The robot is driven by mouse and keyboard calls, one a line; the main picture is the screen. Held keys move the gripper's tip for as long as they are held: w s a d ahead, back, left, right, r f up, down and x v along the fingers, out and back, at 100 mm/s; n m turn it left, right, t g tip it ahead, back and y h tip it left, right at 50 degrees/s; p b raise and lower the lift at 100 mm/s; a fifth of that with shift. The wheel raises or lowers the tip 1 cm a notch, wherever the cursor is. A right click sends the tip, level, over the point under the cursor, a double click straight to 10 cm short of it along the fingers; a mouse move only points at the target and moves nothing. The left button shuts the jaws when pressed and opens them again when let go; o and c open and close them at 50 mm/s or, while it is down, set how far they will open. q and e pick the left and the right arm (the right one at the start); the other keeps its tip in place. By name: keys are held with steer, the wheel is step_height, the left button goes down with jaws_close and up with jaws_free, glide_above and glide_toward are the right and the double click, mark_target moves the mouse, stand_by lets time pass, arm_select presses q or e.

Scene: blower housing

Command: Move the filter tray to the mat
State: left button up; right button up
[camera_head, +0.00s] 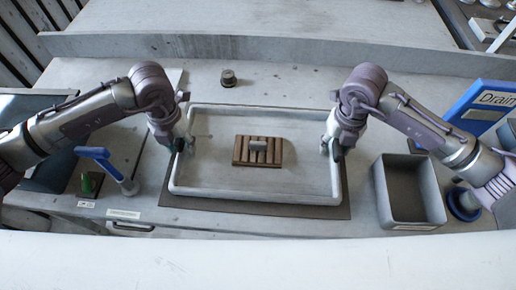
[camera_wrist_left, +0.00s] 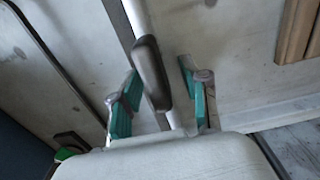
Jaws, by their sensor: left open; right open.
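The filter tray (camera_head: 255,195) is a pale, shallow rectangular tray in the middle of the bench, above a dark flat sheet (camera_head: 343,206) that shows along its front and right edges. A brown slatted block (camera_head: 240,158) lies inside it. My left gripper (camera_head: 183,143) is at the tray's left end. In the left wrist view my left gripper (camera_wrist_left: 160,100) is open, its teal-padded fingers on either side of the tray's dark handle (camera_wrist_left: 151,70), with gaps visible. My right gripper (camera_head: 334,150) is open at the tray's right end; its fingertips are small and partly hidden.
A grey open bin (camera_head: 384,200) stands right of the tray, near a blue "Drain" sign (camera_head: 485,97). A blue-handled tool (camera_head: 105,160) stands at the left, beside a dark flat area (camera_head: 30,110). A small dark knob (camera_head: 228,78) sits behind the tray.

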arm_select(q)
jaws_close()
arm_select(e)
jaws_close()
